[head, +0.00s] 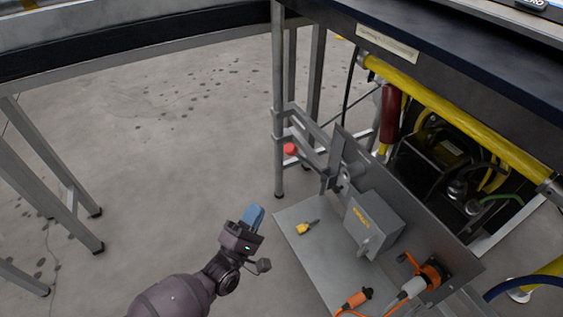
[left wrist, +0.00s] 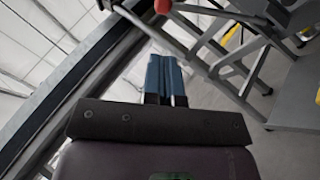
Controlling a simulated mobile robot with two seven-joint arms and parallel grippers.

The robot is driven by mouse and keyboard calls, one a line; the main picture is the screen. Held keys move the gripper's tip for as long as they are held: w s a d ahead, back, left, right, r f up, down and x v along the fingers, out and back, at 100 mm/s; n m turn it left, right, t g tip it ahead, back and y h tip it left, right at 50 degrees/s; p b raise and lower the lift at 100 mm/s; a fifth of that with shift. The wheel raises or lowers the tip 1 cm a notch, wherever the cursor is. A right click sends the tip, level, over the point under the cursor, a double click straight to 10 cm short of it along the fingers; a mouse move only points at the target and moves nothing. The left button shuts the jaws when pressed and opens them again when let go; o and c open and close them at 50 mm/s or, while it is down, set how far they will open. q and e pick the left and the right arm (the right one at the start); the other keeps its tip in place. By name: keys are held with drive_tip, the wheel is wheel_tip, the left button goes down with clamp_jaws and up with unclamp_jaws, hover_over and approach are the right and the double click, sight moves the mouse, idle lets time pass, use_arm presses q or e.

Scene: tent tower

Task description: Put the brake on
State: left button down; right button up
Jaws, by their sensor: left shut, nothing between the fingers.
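A red knob (head: 290,149) sits at the end of a grey bar on the metal frame beside the table leg, and looks like the brake's handle. It also shows at the top edge of the left wrist view (left wrist: 163,6), beyond my fingertips. My left gripper (head: 253,212) has blue fingers, which are shut with nothing between them. It is in open air below and left of the knob, clearly apart from it. In the left wrist view the closed fingers (left wrist: 165,68) point towards the knob's bar. My right gripper is not in view.
A grey plate (head: 292,254) carries a small yellow-handled item (head: 303,229). Behind it stand a grey box (head: 372,226) with a lever and an orange connector (head: 430,271) on an upright panel. A dark table (head: 470,75) overhangs at right. The floor at left is open.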

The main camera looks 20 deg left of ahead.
use_arm(q)
drive_tip(key=x, duration=1.4)
